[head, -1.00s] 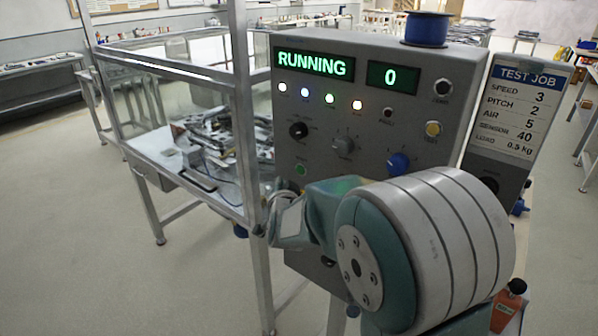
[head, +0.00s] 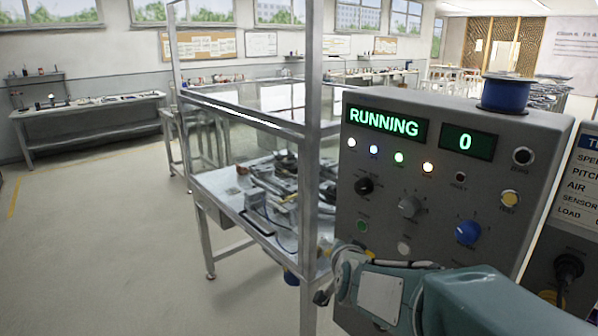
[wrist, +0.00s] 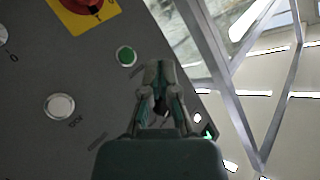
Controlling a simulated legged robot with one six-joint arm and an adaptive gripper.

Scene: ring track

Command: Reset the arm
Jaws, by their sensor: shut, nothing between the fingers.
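My arm reaches in from the lower right of the head view, in front of the grey control panel (head: 430,190). My gripper (wrist: 160,68) shows in the wrist view with its fingers together and nothing between them. It is over the panel's edge, beside a green button (wrist: 126,56) and a white button (wrist: 59,106). In the head view the gripper end is near the panel's lower left corner; whether it touches the panel I cannot tell. The panel display reads RUNNING (head: 384,122), and the counter (head: 466,141) reads 0.
A metal-framed enclosure (head: 312,120) with machinery inside stands left of the panel. A red knob on a yellow plate (wrist: 88,10) is at the top of the wrist view. A blue spool (head: 506,93) sits on the panel box. Floor at left is clear.

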